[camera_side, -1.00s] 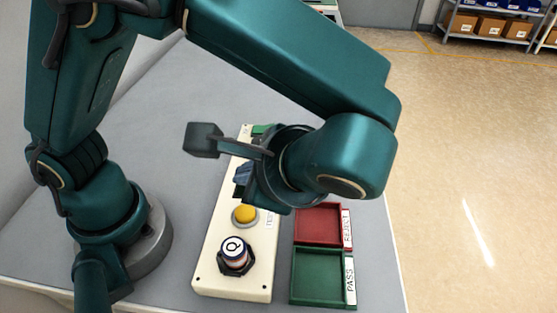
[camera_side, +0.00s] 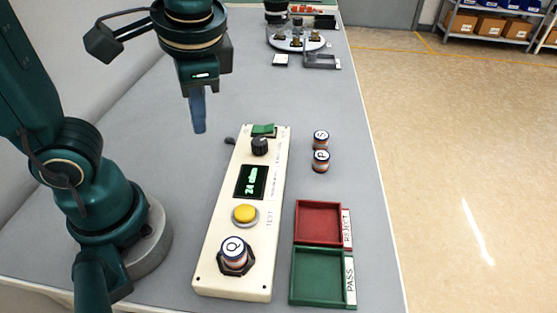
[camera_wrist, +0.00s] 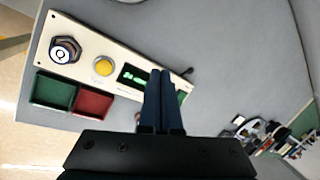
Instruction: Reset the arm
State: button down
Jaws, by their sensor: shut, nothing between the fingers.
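My gripper (camera_side: 199,128) is shut and empty. In the side view it hangs pointing down above the bench, to the left of the test panel's far end. Its fingers also show in the wrist view (camera_wrist: 163,100), side by side and together, in front of the panel's display. The cream test panel (camera_side: 215,262) carries a lit green display, a black knob, a green switch and a yellow button (camera_side: 245,214). A bobbin marked Q (camera_side: 234,250) stands upright in the panel's dark socket.
Bobbins marked S (camera_side: 321,138) and P (camera_side: 321,160) stand right of the panel. A red REJECT tray (camera_side: 318,222) and a green PASS tray (camera_side: 318,277) lie nearer, both empty. A round feeder (camera_side: 297,40) stands at the far end.

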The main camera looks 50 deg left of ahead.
jog(key=n+t+h, duration=0.1)
jog(key=d+f+n+t+h, duration=0.1)
jog(key=t, duration=0.1)
jog(key=n+t+h, duration=0.1)
jog(key=t, duration=0.1)
jog(key=shift+s+d+f+h, duration=0.2)
jog(key=shift+f+h, duration=0.1)
jog(key=shift+h, duration=0.1)
